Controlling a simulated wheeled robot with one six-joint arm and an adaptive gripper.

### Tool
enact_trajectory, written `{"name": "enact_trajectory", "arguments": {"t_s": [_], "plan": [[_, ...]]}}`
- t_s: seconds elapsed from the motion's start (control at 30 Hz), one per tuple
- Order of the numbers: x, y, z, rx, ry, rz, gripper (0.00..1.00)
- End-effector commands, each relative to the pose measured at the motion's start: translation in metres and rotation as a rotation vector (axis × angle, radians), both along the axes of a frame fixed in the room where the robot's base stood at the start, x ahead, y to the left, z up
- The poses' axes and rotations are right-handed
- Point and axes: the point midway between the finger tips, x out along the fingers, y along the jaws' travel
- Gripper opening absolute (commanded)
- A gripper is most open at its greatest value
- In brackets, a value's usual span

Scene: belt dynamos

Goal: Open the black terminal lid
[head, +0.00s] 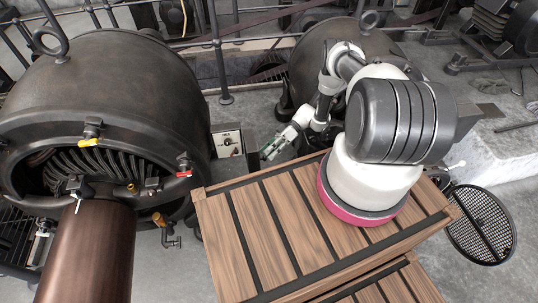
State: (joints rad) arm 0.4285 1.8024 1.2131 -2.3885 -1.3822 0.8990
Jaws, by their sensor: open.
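My gripper (270,150) is at the end of my arm, near the middle of the head view. It is small and seen from the side, and it is open with nothing visible between its fingers. Just left of it stands a narrow dark upright box (252,138). Left of that is a box with a pale front plate (229,144) and small dark fittings. I cannot tell which dark part is the black terminal lid, or whether it is open or shut. Contact between my gripper and the dark box cannot be made out.
A large dark dynamo (110,80) fills the left, with coloured-handled fittings and a copper-brown cylinder (90,255) in front. Another dynamo (318,62) stands behind my arm. A metal railing (219,60) runs behind the boxes. Grey floor (187,265) shows at the lower left.

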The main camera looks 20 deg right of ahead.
Motion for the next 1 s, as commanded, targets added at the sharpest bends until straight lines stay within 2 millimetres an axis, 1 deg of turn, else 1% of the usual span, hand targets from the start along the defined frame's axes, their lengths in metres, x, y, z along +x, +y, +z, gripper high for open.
{"name": "enact_trajectory", "arguments": {"t_s": [0.03,0.2,0.3,0.4,0.57,1.0], "plan": [[0.001,0.000,0.012,0.001,0.000,0.001,0.43],[0.001,0.000,0.048,0.001,0.001,0.000,0.43],[0.001,0.000,0.064,0.001,0.000,0.001,0.43],[0.001,0.000,0.074,0.001,0.000,0.001,0.43],[0.000,0.001,0.078,0.001,0.002,0.001,0.43],[0.000,0.000,0.078,0.003,-0.003,0.002,0.43]]}}
